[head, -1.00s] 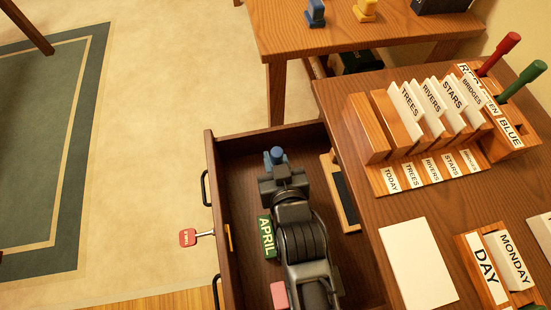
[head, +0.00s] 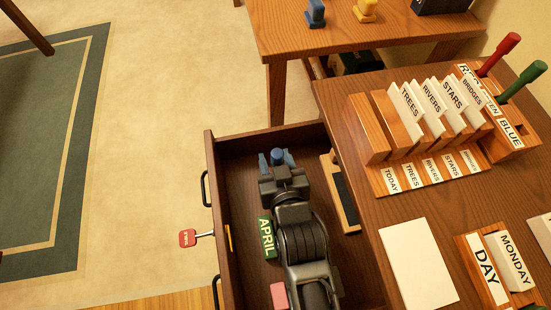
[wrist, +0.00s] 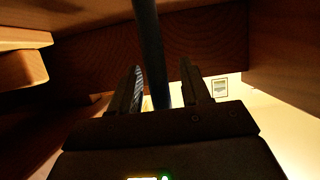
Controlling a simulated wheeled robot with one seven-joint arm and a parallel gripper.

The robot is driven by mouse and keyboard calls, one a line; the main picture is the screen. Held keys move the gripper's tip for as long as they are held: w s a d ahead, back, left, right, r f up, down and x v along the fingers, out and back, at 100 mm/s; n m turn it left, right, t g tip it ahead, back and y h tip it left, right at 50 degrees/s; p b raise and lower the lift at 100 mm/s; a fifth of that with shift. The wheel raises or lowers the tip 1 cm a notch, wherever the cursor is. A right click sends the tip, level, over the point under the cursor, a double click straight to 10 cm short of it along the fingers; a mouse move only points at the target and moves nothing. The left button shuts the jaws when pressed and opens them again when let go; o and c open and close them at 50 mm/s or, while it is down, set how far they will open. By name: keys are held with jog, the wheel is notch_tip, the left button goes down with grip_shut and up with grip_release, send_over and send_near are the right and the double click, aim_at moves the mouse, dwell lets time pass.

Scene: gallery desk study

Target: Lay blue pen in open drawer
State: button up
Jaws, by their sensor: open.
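The open drawer (head: 238,185) has a dark wood floor and shows in the head view. My gripper (head: 277,160) is over its far part, and its fingers are spread apart. The blue pen (head: 277,154) shows as a short blue end between the fingers. In the wrist view the pen (wrist: 148,45) is a dark blue rod running from the top edge down between the open fingertips (wrist: 160,85). It looks free of a grip. Most of the pen is hidden by my gripper in the head view, and I cannot tell whether it touches the drawer floor.
In the drawer lie a green APRIL block (head: 266,238), a pink block (head: 279,295), and a wood-framed dark piece (head: 345,195). A red-tagged key (head: 188,238) sticks out from the front. The desktop holds a card rack (head: 372,130), red pen (head: 498,54) and green pen (head: 522,80).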

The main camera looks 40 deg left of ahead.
jog(key=v, duration=1.2)
jog(key=shift+p, duration=0.35)
jog(key=shift+r, duration=0.1)
